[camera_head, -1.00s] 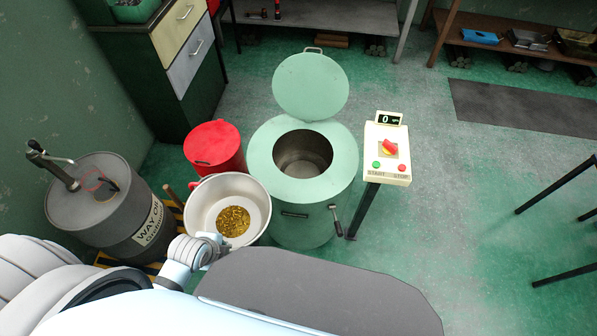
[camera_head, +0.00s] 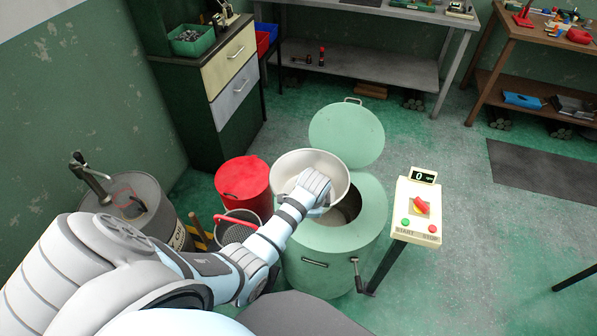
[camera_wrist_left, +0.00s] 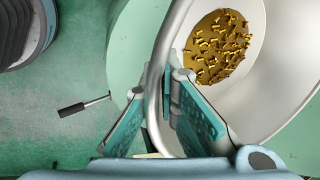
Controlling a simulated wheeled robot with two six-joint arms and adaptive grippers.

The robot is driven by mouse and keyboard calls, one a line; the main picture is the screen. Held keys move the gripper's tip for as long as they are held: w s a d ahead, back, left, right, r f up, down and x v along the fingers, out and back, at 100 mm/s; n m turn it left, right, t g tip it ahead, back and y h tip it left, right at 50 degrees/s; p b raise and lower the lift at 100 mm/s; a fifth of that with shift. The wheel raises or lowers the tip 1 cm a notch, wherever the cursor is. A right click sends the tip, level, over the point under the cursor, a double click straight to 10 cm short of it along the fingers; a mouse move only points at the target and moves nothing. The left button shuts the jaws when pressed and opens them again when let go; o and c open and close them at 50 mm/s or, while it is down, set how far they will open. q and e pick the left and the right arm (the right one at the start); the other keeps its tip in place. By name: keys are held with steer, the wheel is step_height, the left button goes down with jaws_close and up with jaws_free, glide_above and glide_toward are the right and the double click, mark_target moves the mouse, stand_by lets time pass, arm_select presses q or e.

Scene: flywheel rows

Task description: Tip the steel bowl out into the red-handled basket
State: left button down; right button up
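My left gripper (camera_head: 318,190) is shut on the rim of the steel bowl (camera_head: 292,168). The bowl is held up at the open mouth of the green drum, hiding part of it. In the left wrist view the rim runs between the fingers (camera_wrist_left: 168,85), and brass-coloured pieces (camera_wrist_left: 218,47) lie in the bowl (camera_wrist_left: 278,88). The pieces do not show in the head view. The red-handled basket (camera_head: 236,233) stands on the floor left of the drum, partly hidden by my left arm; its inside looks empty. My right gripper is not in view.
The green drum (camera_head: 335,262) has its round lid (camera_head: 347,133) swung up behind. A control box (camera_head: 415,212) stands at its right. A red bin (camera_head: 243,182) and a grey oil barrel (camera_head: 140,215) stand left. Open floor lies right.

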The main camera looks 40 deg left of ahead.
arm_select(q)
steer(key=shift+w+r+n+y, duration=0.3)
steer(key=shift+w+r+n, duration=0.1)
steer(key=shift+w+n, duration=0.45)
steer(key=shift+w+n+g, duration=0.15)
steer(key=shift+n+g, duration=0.35)
steer(key=shift+n, duration=0.45)
steer(key=shift+r+n+y, duration=0.1)
steer(key=shift+n+y, duration=0.2)
steer(key=shift+n, duration=0.7)
steer(key=shift+s+a+n+g, duration=0.1)
steer(key=shift+s+n+g, duration=0.3)
steer(key=shift+n, duration=0.5)
steer(key=s+n+g, duration=0.1)
steer(key=n, duration=0.2)
steer(key=s+f+n+g, duration=0.1)
steer(key=s+n, duration=0.1)
steer(key=n, duration=0.1)
steer(key=s+a+n+g, duration=0.1)
steer(key=s+n, duration=0.1)
steer(key=n, duration=0.1)
steer(key=shift+s+a+f, duration=0.1)
steer(key=shift+f, duration=0.15)
steer(key=shift+r, duration=0.1)
